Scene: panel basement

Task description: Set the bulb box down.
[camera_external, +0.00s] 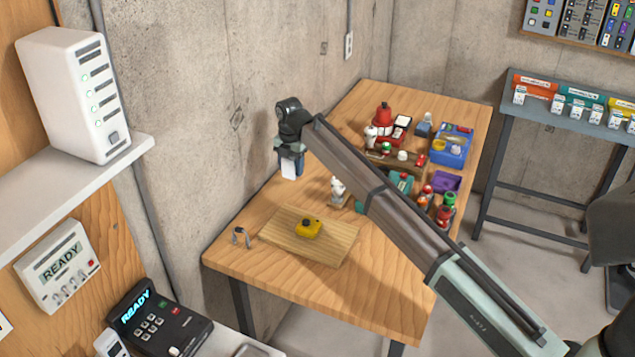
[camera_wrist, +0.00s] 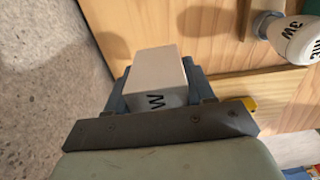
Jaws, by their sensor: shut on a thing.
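The bulb box, a small white carton (camera_wrist: 156,75), is between my gripper's fingers in the wrist view, with a dark letter on its near face. In the external view the white box (camera_external: 289,168) hangs below my gripper (camera_external: 290,160), over the far left part of the wooden table (camera_external: 230,250). My gripper (camera_wrist: 158,95) is shut on the box, one blue-grey finger on each side. The box appears to be above the tabletop; the exact gap cannot be told.
A wooden board (camera_external: 330,255) with a yellow object (camera_external: 309,228) lies near the front. A blue bin (camera_external: 450,147) and several small items crowd the table's back right. A concrete wall (camera_external: 225,100) borders the left.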

